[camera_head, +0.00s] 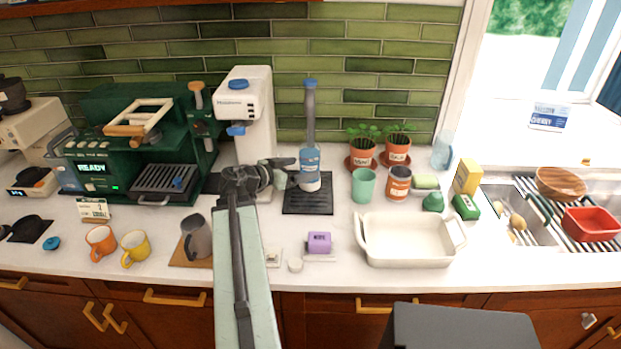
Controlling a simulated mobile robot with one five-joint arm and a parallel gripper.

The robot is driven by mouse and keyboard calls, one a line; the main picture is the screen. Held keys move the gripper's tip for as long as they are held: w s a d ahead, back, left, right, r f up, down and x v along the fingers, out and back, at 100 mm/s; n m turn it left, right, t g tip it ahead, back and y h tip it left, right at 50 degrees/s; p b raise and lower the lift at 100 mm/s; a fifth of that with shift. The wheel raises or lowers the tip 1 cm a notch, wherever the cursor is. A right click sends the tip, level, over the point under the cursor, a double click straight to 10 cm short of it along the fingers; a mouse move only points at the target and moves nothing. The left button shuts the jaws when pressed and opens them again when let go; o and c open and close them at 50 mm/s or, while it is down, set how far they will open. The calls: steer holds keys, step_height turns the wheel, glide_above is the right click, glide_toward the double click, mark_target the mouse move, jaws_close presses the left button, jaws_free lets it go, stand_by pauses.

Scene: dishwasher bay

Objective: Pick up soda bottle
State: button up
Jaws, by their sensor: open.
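A blue bottle (310,168) with a white label stands upright on a black mat (308,206) at the middle of the counter. A tall grey stem with a blue top rises above it; I cannot tell whether the stem is part of the bottle or stands behind it. My gripper (291,172) is open and just left of the bottle, at about its middle height, with the fingertips pointing right towards it. I cannot tell whether the fingertips touch it. My arm crosses the counter from the bottom of the view.
A white machine (246,108) with blue parts stands close behind my gripper. A green cup (363,185) and potted plants (362,153) are to the right of the bottle. A white baking dish (408,240) and a purple block (319,242) lie nearer the front edge.

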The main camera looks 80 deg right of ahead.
mark_target(316, 164)
steer(key=b+x, duration=0.1)
steer(key=x, duration=0.6)
steer(key=shift+s+d+r, duration=0.1)
steer(key=shift+s, duration=0.1)
steer(key=c, duration=1.8)
steer(key=shift+r, duration=0.1)
